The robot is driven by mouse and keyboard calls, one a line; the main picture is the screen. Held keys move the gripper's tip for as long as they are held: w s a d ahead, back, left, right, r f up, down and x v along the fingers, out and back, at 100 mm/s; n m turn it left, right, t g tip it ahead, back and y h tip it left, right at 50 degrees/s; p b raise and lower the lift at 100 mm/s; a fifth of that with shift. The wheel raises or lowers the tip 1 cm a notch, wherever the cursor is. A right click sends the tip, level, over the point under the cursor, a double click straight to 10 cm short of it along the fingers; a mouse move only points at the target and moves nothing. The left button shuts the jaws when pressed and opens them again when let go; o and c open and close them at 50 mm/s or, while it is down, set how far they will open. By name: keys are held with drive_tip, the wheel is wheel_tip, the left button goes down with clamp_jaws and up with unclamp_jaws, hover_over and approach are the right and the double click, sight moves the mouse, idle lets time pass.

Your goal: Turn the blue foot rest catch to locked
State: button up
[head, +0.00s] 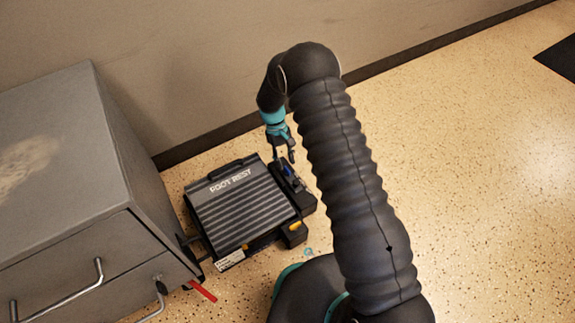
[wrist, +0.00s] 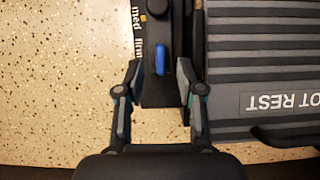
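The foot rest (head: 235,207) is a dark ribbed platform on the floor, with "FOOT REST" printed on it; part of it shows in the wrist view (wrist: 265,65). The blue catch (wrist: 159,57) is a short bar on the dark side block, upright in the wrist view. In the head view the blue catch (head: 289,171) is small and partly hidden near my fingers. My gripper (wrist: 159,66) is open, its fingertips on either side of the catch's line. I cannot tell its height above the catch. In the head view my gripper (head: 285,157) is over the block's far end.
A grey cabinet (head: 60,150) with metal handles stands left of the foot rest. A red tag (head: 203,291) sticks out near its base. A yellow part (head: 295,226) is on the block's near end. A wall (head: 190,70) is behind; speckled floor (head: 480,180) is clear to the right.

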drive_tip(key=v, duration=0.9)
drive_tip(key=shift+d, duration=0.1)
drive_tip(key=s+d+f, duration=0.1)
drive_tip(key=s, duration=0.3)
drive_tip(key=s+d+r+m+t+y+p, duration=0.1)
drive_tip(key=s+d+r, duration=0.5)
drive_tip(key=r, duration=0.8)
drive_tip(key=s+d+r+m+t+p, duration=0.3)
drive_tip(key=s+d+r+t+p, duration=0.2)
drive_tip(key=s+r, duration=0.7)
drive_tip(key=s+d+r+m+t+y+p, duration=0.1)
drive_tip(key=s+d+r, duration=0.7)
drive_tip(key=r, duration=0.9)
drive_tip(key=s+m+t+p, duration=0.1)
drive_tip(key=s+t+p, duration=0.1)
drive_tip(key=p, duration=0.1)
drive_tip(key=shift+d+r+m+y, duration=0.3)
drive_tip(key=shift+r, duration=0.05)
drive_tip(key=shift+s, duration=0.1)
